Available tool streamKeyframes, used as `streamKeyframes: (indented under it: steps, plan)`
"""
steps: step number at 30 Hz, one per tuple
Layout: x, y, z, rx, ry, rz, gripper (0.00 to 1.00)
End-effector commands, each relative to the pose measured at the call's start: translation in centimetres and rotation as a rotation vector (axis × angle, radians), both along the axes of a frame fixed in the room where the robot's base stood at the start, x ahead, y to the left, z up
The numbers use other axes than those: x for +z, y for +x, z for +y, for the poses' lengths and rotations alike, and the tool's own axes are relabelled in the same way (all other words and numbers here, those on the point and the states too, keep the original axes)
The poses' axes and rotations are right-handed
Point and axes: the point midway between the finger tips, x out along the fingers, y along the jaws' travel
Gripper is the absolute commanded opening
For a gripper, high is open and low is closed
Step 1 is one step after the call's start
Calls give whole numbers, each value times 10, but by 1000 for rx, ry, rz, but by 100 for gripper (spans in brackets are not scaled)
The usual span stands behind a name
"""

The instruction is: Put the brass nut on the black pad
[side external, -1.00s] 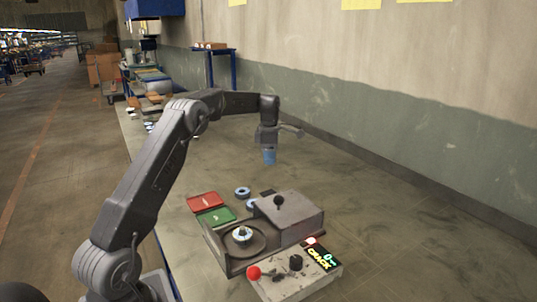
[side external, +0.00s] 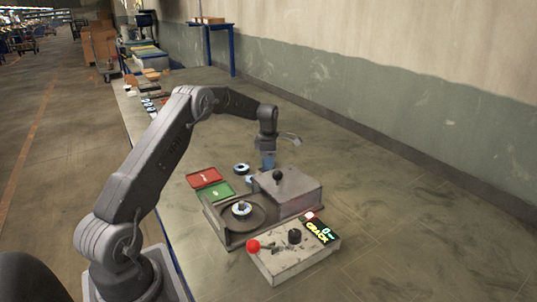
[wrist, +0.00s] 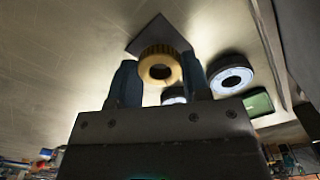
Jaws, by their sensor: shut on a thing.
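The brass nut (wrist: 161,66), a golden ring with a ridged rim, sits between the two blue fingers of my gripper (wrist: 161,78) in the wrist view. My gripper is shut on it. The black pad (wrist: 148,32) is a dark flat square just beyond the nut, partly covered by it. I cannot tell whether the nut touches the pad. In the side view my gripper (side external: 268,161) points down behind the grey box, low over the bench. The nut cannot be made out there, and the pad is hidden.
Flap discs (side external: 241,168) lie left of my gripper; one also shows in the wrist view (wrist: 231,78). A red tray (side external: 204,177) and a green tray (side external: 216,191) lie further left. The grey box machine (side external: 290,190) and a control box (side external: 293,255) stand in front. The bench behind is clear.

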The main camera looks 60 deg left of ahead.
Motion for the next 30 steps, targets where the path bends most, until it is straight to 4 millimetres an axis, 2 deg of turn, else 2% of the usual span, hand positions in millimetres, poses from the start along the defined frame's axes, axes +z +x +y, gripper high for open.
streamKeyframes:
  steps: [30]
  plan:
    - [-17,0,0,0,0,0,17]
